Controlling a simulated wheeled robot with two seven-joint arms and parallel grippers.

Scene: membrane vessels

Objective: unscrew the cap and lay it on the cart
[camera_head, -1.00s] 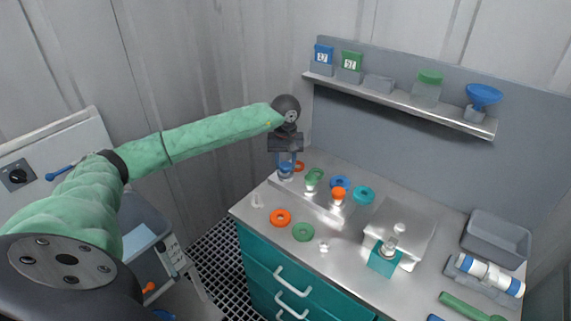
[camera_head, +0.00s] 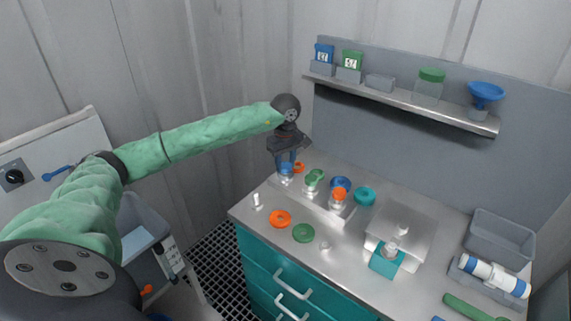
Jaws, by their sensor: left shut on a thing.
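My left gripper (camera_head: 287,160) reaches in from the left and points down over the far left end of the rack. It is shut on the blue cap (camera_head: 286,169) of a clear vessel (camera_head: 285,179), and the fingers hide part of the cap. The vessel stands upright; I cannot tell whether the cap is loose on it. A green-capped vessel (camera_head: 313,180) and an orange-capped vessel (camera_head: 338,198) stand to its right in the same steel rack (camera_head: 316,206). The cart (camera_head: 262,230) has a steel top and teal drawers. My right gripper is not in view.
An orange ring (camera_head: 280,219) and a green ring (camera_head: 303,233) lie on the cart's front left. A blue ring (camera_head: 340,183) and a teal ring (camera_head: 364,196) lie behind the rack. A steel device (camera_head: 405,230), a grey bin (camera_head: 498,238) and a wall shelf (camera_head: 400,97) are at right.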

